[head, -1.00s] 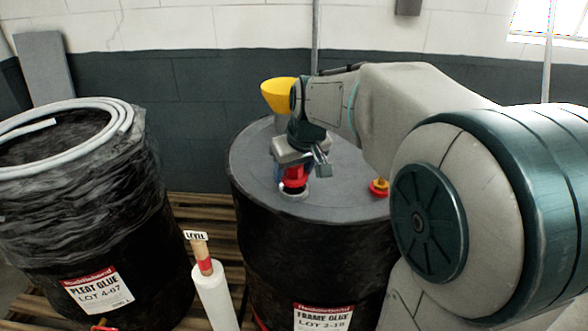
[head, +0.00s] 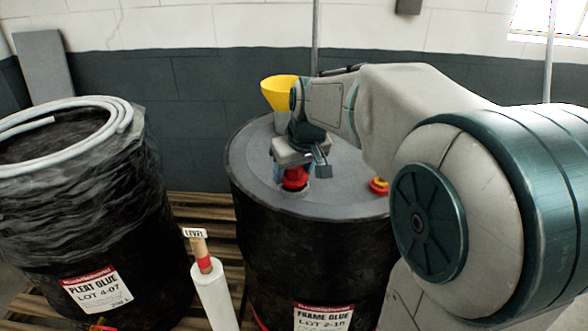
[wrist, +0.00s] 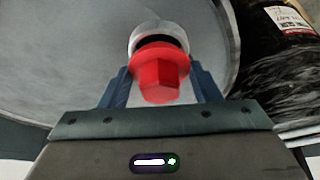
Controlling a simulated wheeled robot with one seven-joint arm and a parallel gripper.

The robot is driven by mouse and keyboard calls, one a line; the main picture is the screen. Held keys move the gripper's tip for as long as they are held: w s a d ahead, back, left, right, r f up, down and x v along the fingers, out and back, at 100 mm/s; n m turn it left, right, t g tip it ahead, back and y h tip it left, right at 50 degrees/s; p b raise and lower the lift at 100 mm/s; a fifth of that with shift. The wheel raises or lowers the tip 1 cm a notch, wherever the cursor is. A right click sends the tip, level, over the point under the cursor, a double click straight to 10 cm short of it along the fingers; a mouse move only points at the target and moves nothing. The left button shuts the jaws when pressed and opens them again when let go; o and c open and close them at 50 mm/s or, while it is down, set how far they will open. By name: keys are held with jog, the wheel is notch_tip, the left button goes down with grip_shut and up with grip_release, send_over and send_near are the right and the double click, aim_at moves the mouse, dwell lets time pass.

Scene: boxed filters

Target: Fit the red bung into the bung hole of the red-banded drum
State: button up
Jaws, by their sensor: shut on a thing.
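The red bung (head: 294,181) is between the fingers of my gripper (head: 293,172), which is shut on it over the black drum (head: 300,240) labelled FRAME GLUE. A bit of red shows low on this drum. In the wrist view the bung (wrist: 160,76) has a hexagonal head and a wider flange, between the blue fingers of my gripper (wrist: 162,88). The pale ring of the bung hole (wrist: 157,27) shows just beyond the bung, with a dark opening partly covered by it. I cannot tell whether the bung touches the ring.
A yellow funnel (head: 279,94) stands at the back of the drum top. A small red and yellow fitting (head: 379,186) sits to the right on the lid. A wrapped PLEAT GLUE drum (head: 90,220) with a hose (head: 60,106) stands left. A white roll (head: 213,294) stands in front.

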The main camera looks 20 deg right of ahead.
jog(key=shift+f+b, duration=0.3)
jog(key=shift+f, duration=0.2)
jog(key=o, duration=1)
jog(key=shift+o, duration=0.2)
jog(key=v, duration=1.4)
jog(key=shift+p, duration=0.3)
jog(key=shift+w+f, duration=0.1)
jog(key=shift+w, duration=0.05)
jog(key=s+a+f+m+g+p, duration=0.1)
jog(key=s+f+m+p, duration=0.1)
jog(key=s+f, duration=1.3)
jog(key=shift+f+m+g+h, duration=0.3)
jog(key=shift+f+g+h, duration=0.1)
jog(key=shift+f, duration=0.4)
